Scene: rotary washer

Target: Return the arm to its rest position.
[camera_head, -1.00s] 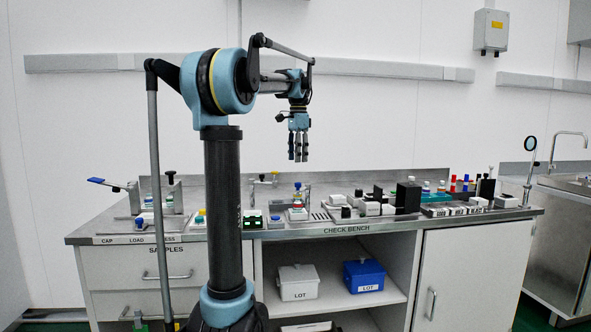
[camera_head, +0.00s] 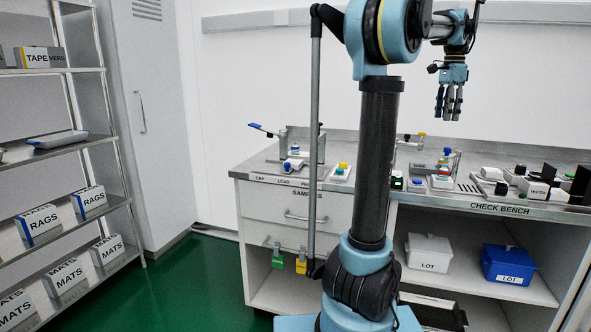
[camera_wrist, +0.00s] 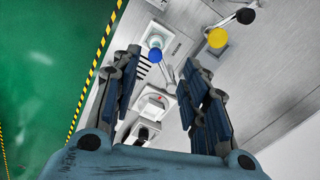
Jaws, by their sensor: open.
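My gripper (camera_head: 449,103) hangs pointing down above the check bench in the head view, clear of everything on it. In the wrist view my gripper (camera_wrist: 163,95) shows its fingers spread apart with nothing between them. My arm stands on its dark column and is bent at the top, with the forearm reaching to the right. The check bench (camera_head: 497,210) lies below and behind the gripper. Between and beyond the fingers, the wrist view shows a blue-topped item (camera_wrist: 155,55) and a yellow round knob (camera_wrist: 217,37) on the bench.
A shelf rack with boxes of rags (camera_head: 89,201) and mats (camera_head: 106,250) stands at the left. A white lot bin (camera_head: 428,252) and a blue lot bin (camera_head: 509,265) sit under the bench. Green floor (camera_head: 190,280) is open between rack and bench.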

